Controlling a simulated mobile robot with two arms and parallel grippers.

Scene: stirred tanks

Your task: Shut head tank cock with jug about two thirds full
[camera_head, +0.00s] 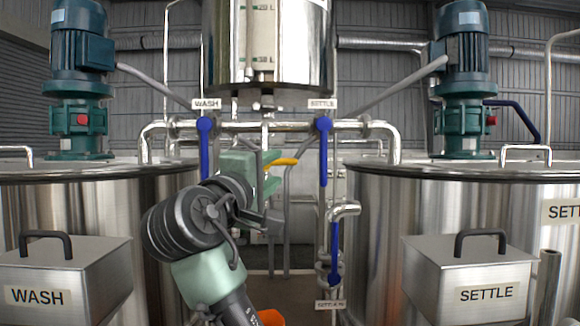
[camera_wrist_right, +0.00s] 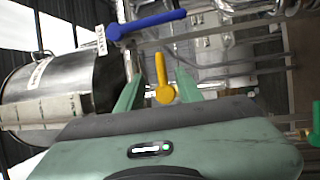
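The steel head tank (camera_head: 267,45) hangs at the top middle of the head view, with a marked scale on its front. The yellow cock handle (camera_head: 284,161) is below it and lies roughly level; it also shows in the right wrist view (camera_wrist_right: 163,88). My right gripper (camera_head: 270,174) is at this handle. In the right wrist view its green fingers (camera_wrist_right: 158,90) are apart, one on each side of the yellow handle, with gaps visible. I see no jug that I can make out. My left gripper is not in view.
Blue valve levers marked WASH (camera_head: 204,150) and SETTLE (camera_head: 324,150) hang down on both sides of my gripper. Another blue lever (camera_head: 334,250) is lower right. Large steel tanks (camera_head: 160,215) (camera_head: 380,215) flank the gap. An orange object (camera_head: 270,317) shows partly at the bottom edge.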

